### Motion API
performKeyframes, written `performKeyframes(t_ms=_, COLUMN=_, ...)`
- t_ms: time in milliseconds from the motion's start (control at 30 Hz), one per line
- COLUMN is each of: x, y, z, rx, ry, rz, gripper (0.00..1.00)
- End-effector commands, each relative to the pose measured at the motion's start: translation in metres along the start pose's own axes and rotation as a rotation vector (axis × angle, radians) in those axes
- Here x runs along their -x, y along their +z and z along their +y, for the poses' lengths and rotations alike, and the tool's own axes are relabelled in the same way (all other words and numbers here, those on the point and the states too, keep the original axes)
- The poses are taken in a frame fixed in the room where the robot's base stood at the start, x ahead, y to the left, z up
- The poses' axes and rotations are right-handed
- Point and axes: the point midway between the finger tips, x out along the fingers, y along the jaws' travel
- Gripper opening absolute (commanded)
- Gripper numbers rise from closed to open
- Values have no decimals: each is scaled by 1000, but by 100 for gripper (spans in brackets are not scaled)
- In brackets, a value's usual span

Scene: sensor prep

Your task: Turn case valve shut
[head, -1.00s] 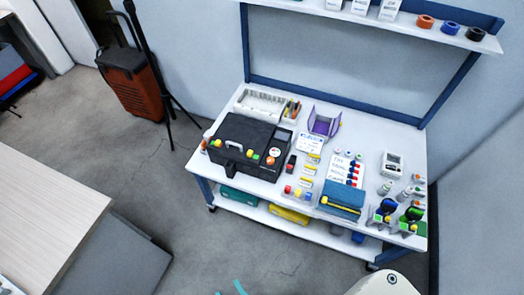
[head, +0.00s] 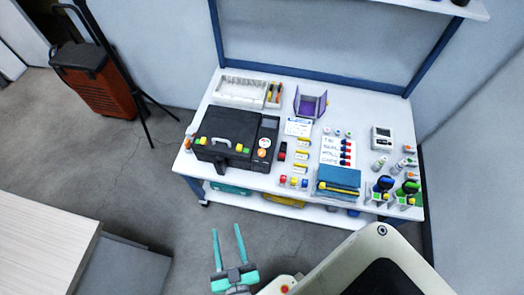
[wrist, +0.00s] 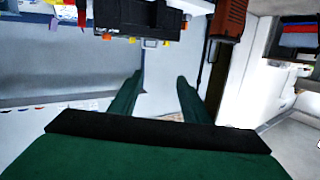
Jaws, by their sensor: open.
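The black case (head: 234,138) stands on the white workbench, left of the middle, with a handle and yellow, green and orange parts on its front and lid. A round orange-and-white knob (head: 264,142) shows on its right part; I cannot tell for sure which part is the valve. My gripper (head: 228,243) is open and empty, over the floor in front of the bench, apart from the case. In the wrist view my gripper's two green fingers (wrist: 159,88) are spread with nothing between them, and the case (wrist: 128,18) shows upside down at the top.
The workbench (head: 215,98) also holds a purple holder (head: 309,104), a teal folder (head: 338,180), a white meter (head: 382,138) and several small bottles. An orange-and-black trolley (head: 95,82) and a tripod stand at left. A pale table (head: 40,225) fills the lower left. Floor between is free.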

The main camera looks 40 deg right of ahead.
Motion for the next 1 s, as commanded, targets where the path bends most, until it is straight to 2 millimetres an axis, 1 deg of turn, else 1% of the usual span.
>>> performKeyframes(t_ms=33, x=-17, y=4, z=6, rx=-8, ry=41, rz=16, gripper=43)
performKeyframes(t_ms=167, x=-55, y=12, z=18, rx=-17, ry=120, rz=51, gripper=43)
performKeyframes(t_ms=267, x=-86, y=17, z=33, rx=-19, ry=176, rz=74, gripper=43)
performKeyframes(t_ms=300, x=-98, y=19, z=40, rx=-17, ry=198, rz=84, gripper=43)
performKeyframes(t_ms=367, x=-116, y=21, z=53, rx=-14, ry=230, rz=98, gripper=43)
performKeyframes(t_ms=400, x=-127, y=22, z=62, rx=-11, ry=250, rz=106, gripper=43)
performKeyframes(t_ms=500, x=-153, y=24, z=88, rx=0, ry=298, rz=122, gripper=43)
performKeyframes(t_ms=600, x=-173, y=25, z=113, rx=12, ry=336, rz=134, gripper=43)
performKeyframes(t_ms=733, x=-189, y=27, z=137, rx=25, ry=368, rz=140, gripper=43)
performKeyframes(t_ms=833, x=-196, y=28, z=148, rx=32, ry=381, rz=142, gripper=43)
performKeyframes(t_ms=1000, x=-206, y=26, z=155, rx=34, ry=385, rz=145, gripper=43)
